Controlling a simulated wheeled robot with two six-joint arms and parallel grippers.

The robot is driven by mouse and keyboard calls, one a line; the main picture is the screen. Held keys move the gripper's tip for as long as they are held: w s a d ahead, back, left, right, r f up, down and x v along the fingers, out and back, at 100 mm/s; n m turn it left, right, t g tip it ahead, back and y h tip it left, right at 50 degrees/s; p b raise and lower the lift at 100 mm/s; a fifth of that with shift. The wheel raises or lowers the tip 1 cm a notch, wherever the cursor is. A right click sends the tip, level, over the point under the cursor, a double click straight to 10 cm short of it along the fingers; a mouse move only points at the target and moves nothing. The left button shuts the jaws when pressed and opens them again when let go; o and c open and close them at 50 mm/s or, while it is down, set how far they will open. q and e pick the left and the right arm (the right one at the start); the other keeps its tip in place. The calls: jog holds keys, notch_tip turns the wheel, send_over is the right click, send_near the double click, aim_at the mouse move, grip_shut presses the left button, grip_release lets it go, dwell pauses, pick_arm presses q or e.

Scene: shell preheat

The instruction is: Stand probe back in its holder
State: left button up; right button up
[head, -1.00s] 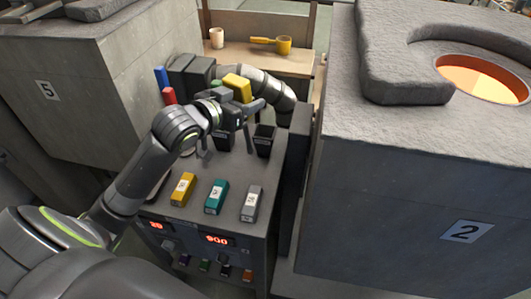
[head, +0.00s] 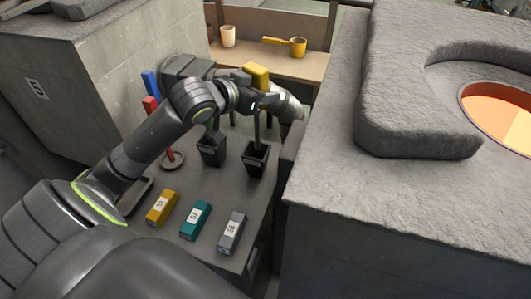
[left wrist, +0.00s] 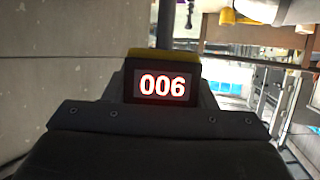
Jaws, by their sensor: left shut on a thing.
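The probe has a yellow-topped handle (head: 257,76) and a thin dark shaft pointing down. My left gripper (head: 262,101) is shut on the probe near its handle, above the back of the grey cabinet. The shaft's lower end meets the mouth of the right dark square holder (head: 256,161); I cannot tell how deep it is. A second dark holder (head: 211,153) stands to its left, partly behind my arm. In the left wrist view the probe's display (left wrist: 162,86) reads 006 in red, under a yellow top edge. My right gripper is not in view.
Yellow (head: 162,208), teal (head: 195,220) and grey (head: 231,232) blocks lie at the cabinet's front. Furnace 2 (head: 350,225) rises close on the right. A shelf (head: 285,65) holds a cup and a yellow ladle.

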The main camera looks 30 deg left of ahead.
pick_arm(q)
send_over(259, 139)
notch_tip(259, 139, down, 5)
jog(key=shift+w+a+f, duration=0.1)
jog(key=shift+w+a, duration=0.15)
jog(key=shift+w, duration=0.1)
jog(key=shift+w+f, duration=0.1)
jog(key=shift+f, duration=1.9)
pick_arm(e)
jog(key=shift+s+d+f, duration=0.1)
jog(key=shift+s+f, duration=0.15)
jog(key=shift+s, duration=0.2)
pick_arm(q)
jog(key=shift+f, duration=0.1)
jog(key=o, duration=1)
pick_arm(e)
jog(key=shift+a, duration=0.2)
